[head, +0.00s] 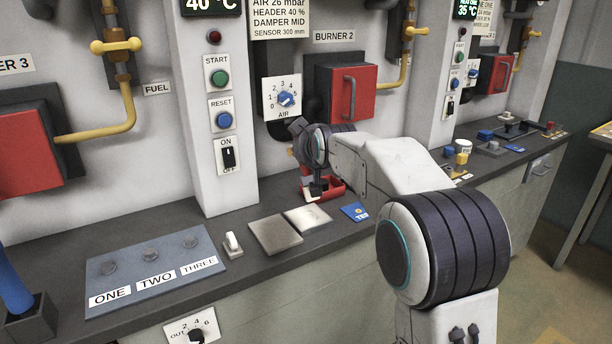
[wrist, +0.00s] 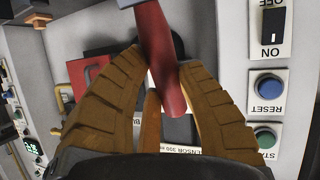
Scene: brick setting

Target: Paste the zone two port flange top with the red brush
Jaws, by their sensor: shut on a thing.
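The red brush shows as a red handle (wrist: 163,65) between my fingers in the wrist view. My gripper (wrist: 160,85) is shut on it. In the head view my gripper (head: 315,183) is low over the bench, at a small red holder (head: 335,186); the arm hides part of this. I cannot tell whether the brush touches the holder. Above the bench is the BURNER 2 label (head: 334,37), with a red port door (head: 348,93) in a dark surround (head: 310,82) below it. The flange top is not clearly distinct.
A grey plate (head: 275,235), a pale pad (head: 308,217) and a blue card (head: 355,212) lie on the bench. A blue board marked ONE, TWO, THREE (head: 155,258) is at left. A white control column (head: 217,160) and a yellow pipe (head: 396,75) stand near the port.

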